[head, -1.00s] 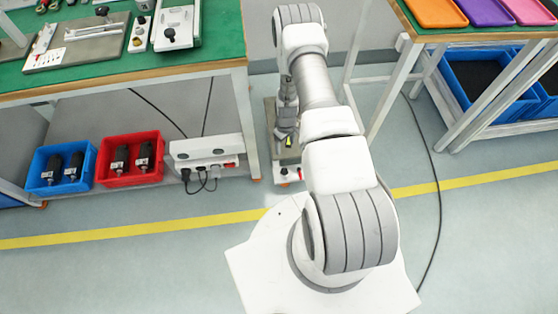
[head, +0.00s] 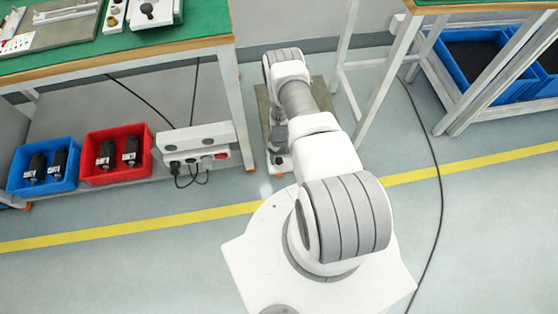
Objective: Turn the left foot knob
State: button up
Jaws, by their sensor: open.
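A low fixture with a tan-grey plate (head: 264,101) lies on the floor between the two benches, behind my arm. A small white block with dark and red spots (head: 282,165) sits at its near end. The left foot knob cannot be made out at this size. My gripper (head: 279,146) points down over the fixture, small and partly hidden by my arm. It looks open with nothing in it. I cannot tell whether it touches anything.
A green-topped bench (head: 200,28) stands left, with a blue bin (head: 42,185), a red bin (head: 118,173) and a power strip (head: 195,145) below. A white frame bench (head: 480,105) with blue bins stands right. A black cable (head: 437,180) crosses the floor.

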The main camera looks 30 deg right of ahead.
aim_at(279, 162)
jog(key=shift+f+b, duration=0.4)
jog(key=shift+f, duration=1.1)
jog(key=shift+c, duration=0.2)
grip_shut()
